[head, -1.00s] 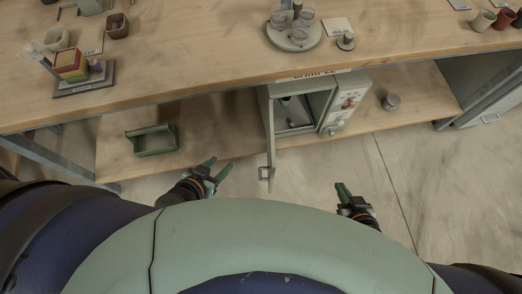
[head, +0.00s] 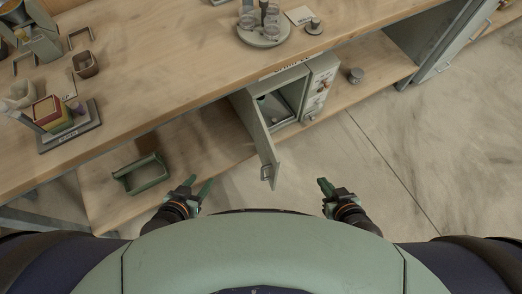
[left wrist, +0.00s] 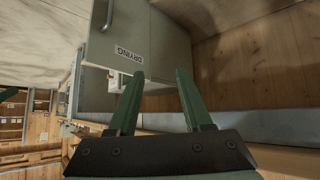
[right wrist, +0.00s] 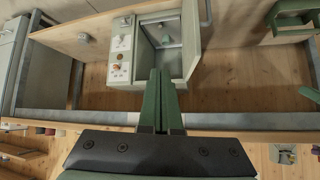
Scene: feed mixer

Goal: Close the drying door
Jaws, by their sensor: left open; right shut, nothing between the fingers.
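The drying door (head: 255,125) stands open on a grey-green cabinet (head: 294,90) on the lower shelf. Its handle (head: 267,174) is at the free end, which juts out toward me. In the left wrist view the door's outer face (left wrist: 130,50) carries a "DRYING" label. My left gripper (head: 196,186) is open and empty, to the left of the door and apart from it. My right gripper (head: 324,184) is shut and empty, to the right of the door's free end. The right wrist view shows the open cabinet interior (right wrist: 168,50) beyond the closed fingers (right wrist: 159,80).
A green open carrier (head: 142,174) sits on the lower shelf at left. A small grey weight-like object (head: 356,75) sits on the shelf right of the cabinet. The bench top (head: 170,65) overhangs behind. Floor (head: 400,150) is clear at right.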

